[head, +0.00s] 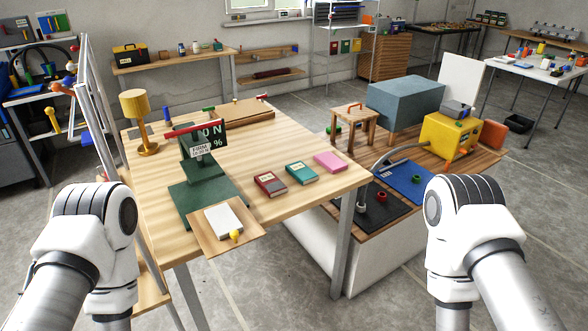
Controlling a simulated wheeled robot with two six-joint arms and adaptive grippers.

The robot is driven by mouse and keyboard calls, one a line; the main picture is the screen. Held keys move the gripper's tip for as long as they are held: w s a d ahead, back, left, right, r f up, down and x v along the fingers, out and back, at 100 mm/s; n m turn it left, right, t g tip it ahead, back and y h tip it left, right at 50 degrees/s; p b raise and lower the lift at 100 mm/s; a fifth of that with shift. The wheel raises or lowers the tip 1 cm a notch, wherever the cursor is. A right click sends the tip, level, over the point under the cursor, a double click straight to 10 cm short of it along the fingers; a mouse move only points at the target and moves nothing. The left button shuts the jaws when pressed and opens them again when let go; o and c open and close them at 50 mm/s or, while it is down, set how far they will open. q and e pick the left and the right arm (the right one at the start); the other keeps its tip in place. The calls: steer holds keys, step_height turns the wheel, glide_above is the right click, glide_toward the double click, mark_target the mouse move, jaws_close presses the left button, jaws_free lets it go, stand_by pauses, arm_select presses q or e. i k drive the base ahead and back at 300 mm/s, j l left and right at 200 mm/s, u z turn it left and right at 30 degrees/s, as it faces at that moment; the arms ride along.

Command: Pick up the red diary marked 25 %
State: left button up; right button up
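A dark red diary (270,184) lies flat on the light wooden table (258,222), near its front edge. A small pale label shows on its cover, too small to read as 25 %. A teal diary (302,174) with a similar label lies just to its right, apart from it. A pink block or book (330,161) lies farther right, with no label that I can make out. Parts of both my arms show at the lower left and lower right, away from the diaries. Neither gripper's fingers are in view.
A white pad (223,220) lies on a wooden board at the front corner. A yellow lamp (139,118) stands at the back left. A lower bench with a yellow box (448,138) is at right.

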mark_target(271, 185)
steer(key=i+l+u, duration=0.1)
steer(key=l, duration=0.25)
steer(key=i+l, duration=0.2)
steer(key=l, duration=0.2)
steer(key=i+l+u, duration=0.15)
steer(key=l, duration=0.2)
steer(key=i+l, duration=0.15)
steer(key=l, duration=0.25)
steer(key=u, duration=0.05)
